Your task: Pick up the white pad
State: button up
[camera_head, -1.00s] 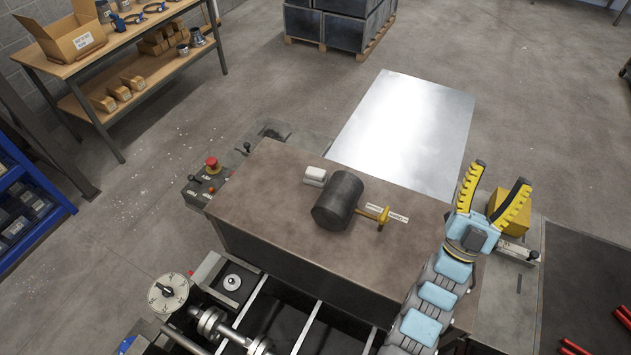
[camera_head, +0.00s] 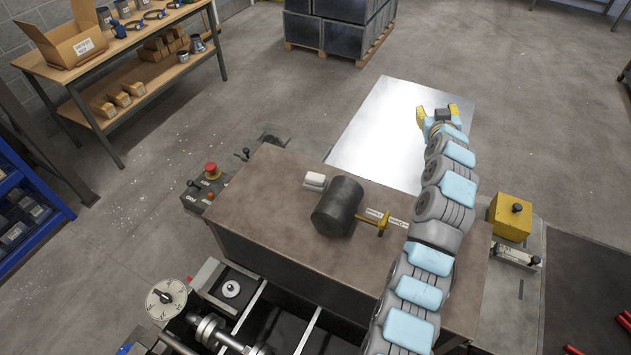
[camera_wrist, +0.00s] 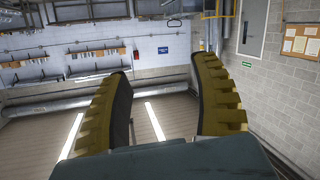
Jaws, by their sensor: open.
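The white pad (camera_head: 315,181) is a small white block on the brown bench top (camera_head: 262,205), near its back edge. It lies just left of a large dark mallet head (camera_head: 338,206). My gripper (camera_head: 436,114) is at the end of my raised arm, over the bright metal sheet, up and to the right of the pad and well apart from it. In the wrist view my gripper's yellow fingers (camera_wrist: 165,100) stand apart with nothing between them. The pad is not in the wrist view.
A shiny metal sheet (camera_head: 370,130) lies behind the bench. A control box with a red button (camera_head: 211,170) is at left, and a yellow box (camera_head: 510,217) at right. The bench's left part is clear.

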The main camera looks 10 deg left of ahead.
jog(key=w+a+n+g+y, duration=0.1)
jog(key=a+n+g+y, duration=0.15)
jog(key=a, duration=0.35)
jog(key=n+g+y, duration=0.3)
jog(key=n+g, duration=0.9)
send_near(316, 176)
jog(key=p+x, duration=0.2)
jog(key=x, duration=0.2)
jog(key=shift+s+a+r, duration=0.1)
jog(key=shift+s+a, duration=0.05)
jog(key=shift+a, duration=0.05)
jog(key=shift+p+x, duration=1.25)
jog(key=shift+x, duration=1.95)
jog(key=shift+d, duration=0.2)
jog(key=shift+c, duration=0.3)
grip_shut()
